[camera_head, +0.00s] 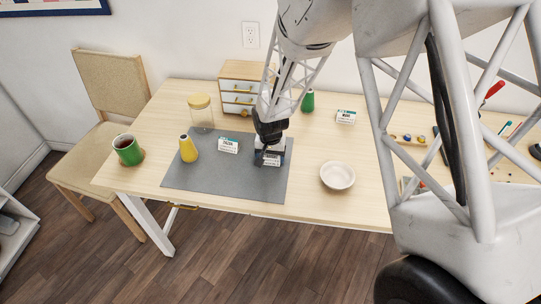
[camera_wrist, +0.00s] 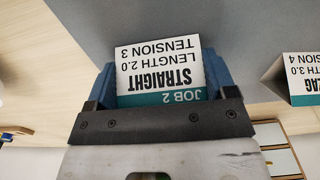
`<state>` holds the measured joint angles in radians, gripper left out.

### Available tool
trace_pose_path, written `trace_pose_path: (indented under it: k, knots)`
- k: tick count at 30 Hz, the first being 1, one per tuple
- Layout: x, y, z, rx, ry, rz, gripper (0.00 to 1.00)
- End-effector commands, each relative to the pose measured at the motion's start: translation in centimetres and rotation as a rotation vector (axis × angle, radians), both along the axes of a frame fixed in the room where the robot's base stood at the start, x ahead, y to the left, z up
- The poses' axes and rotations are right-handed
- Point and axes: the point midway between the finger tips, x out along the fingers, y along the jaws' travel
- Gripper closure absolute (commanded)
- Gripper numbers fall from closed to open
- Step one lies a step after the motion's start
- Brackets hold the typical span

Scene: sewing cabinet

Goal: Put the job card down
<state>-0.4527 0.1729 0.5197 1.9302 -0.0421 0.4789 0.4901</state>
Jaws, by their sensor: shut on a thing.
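My gripper (camera_head: 268,158) is low over the right part of the grey mat (camera_head: 210,181). It is shut on a white job card with a teal band, and the wrist view shows this card (camera_wrist: 160,72) between the fingers, reading "JOB 2 STRAIGHT". I cannot tell whether the card touches the mat. A second folded card (camera_head: 228,146) stands on the mat to the left, and it also shows at the right edge of the wrist view (camera_wrist: 302,78). A third card (camera_head: 346,117) stands on the table at the back right, off the mat.
A small drawer cabinet (camera_head: 240,88) and green spool (camera_head: 308,101) are behind. A white bowl (camera_head: 337,176) sits right of the mat. The front mat area is clear.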

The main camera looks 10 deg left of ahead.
Motion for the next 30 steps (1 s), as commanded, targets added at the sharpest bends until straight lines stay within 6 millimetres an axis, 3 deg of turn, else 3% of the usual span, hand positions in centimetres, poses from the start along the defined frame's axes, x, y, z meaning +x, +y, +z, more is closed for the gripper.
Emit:
trace_pose_path:
  k: [2, 3, 7, 20, 30]
  knots:
    - [0.0, 0.0, -0.2, 0.000, 0.000, 0.000, 0.44]
    - [0.0, 0.0, -0.2, 0.000, 0.000, 0.000, 0.18]
    - [0.0, 0.0, -0.2, 0.000, 0.000, 0.000, 0.00]
    - [0.0, 0.0, 0.5, 0.000, -0.001, 0.000, 0.00]
    - [-0.1, 0.0, 4.0, 0.001, -0.002, 0.000, 0.00]
